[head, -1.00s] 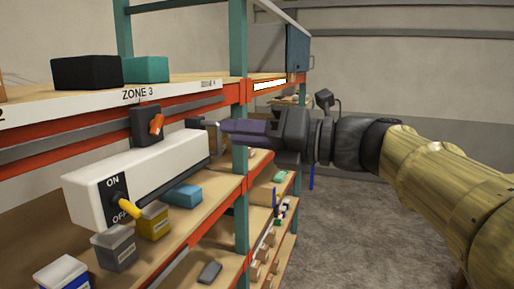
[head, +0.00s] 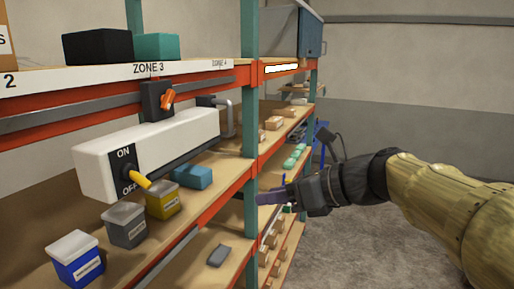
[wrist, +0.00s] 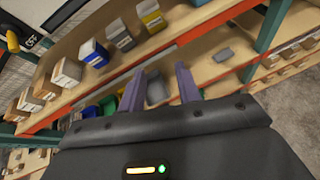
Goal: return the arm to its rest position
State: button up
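My gripper (head: 262,198) hangs in front of the teal rack post in the head view, to the right of the white console and below its level. In the wrist view my gripper's two purple fingers (wrist: 160,70) are spread apart with nothing held between them. My tan-sleeved arm (head: 440,200) reaches in from the right, bent at the wrist. The white console box (head: 165,145) carries ON and OFF labels and a yellow lever (head: 140,180) that sticks out and slants down near OFF. My gripper is apart from it.
Several small bins, among them a blue-and-white one (head: 75,258), stand on the shelf below the console. An orange knob (head: 168,98) is above the console. A teal post (head: 250,130) and orange shelf beams are close to my gripper. Open floor (head: 345,245) lies to the right.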

jog(key=s+d+f+n+g+h+b, duration=0.1)
jog(key=s+d+f+n+h, duration=0.2)
jog(key=f+n, duration=0.5)
jog(key=s+d+f+n+g+h+b, duration=0.1)
jog(key=s+d+f+n+h, duration=0.2)
jog(key=f+n, duration=0.6)
jog(key=s+d+f+n+g+h+b, duration=0.2)
jog(key=d+f+n+h, duration=0.3)
jog(key=f, duration=1.4)
jog(key=s+n, duration=0.1)
jog(key=n, duration=0.3)
jog(key=shift+s+d+f, duration=0.2)
jog(key=shift+s+d, duration=0.05)
jog(key=shift+s, duration=0.1)
